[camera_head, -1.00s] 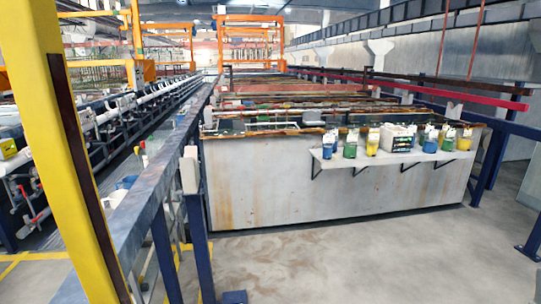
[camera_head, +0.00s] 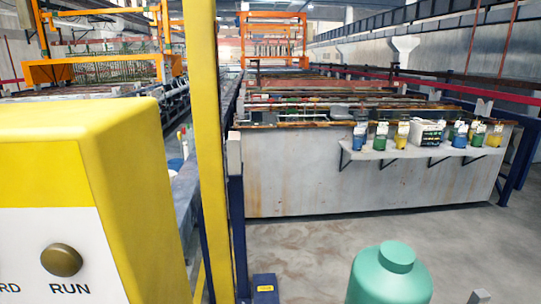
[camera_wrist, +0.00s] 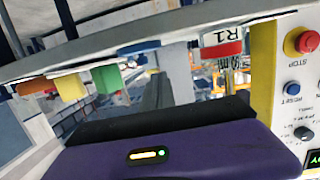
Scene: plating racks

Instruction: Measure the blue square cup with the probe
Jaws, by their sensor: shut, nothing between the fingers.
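In the head view, small coloured containers stand in a row on a white shelf (camera_head: 405,156) on the front of a long pale tank. Blue cups show at its left end (camera_head: 360,136) and right of centre (camera_head: 460,134). At this size I cannot tell which is square. A white unit with dark rows (camera_head: 427,132) stands between them. I cannot make out a probe. My gripper (camera_wrist: 165,117) shows in the wrist view as a purple housing with a black front edge. It is shut and empty, far from the cups.
A yellow control box (camera_head: 120,190) with a RUN knob and a yellow post (camera_head: 212,150) stand close on the left. A teal rounded bottle shape (camera_head: 390,276) is near the bottom. The wrist view shows a red stop button (camera_wrist: 307,42). Open floor (camera_head: 330,240) lies before the tank.

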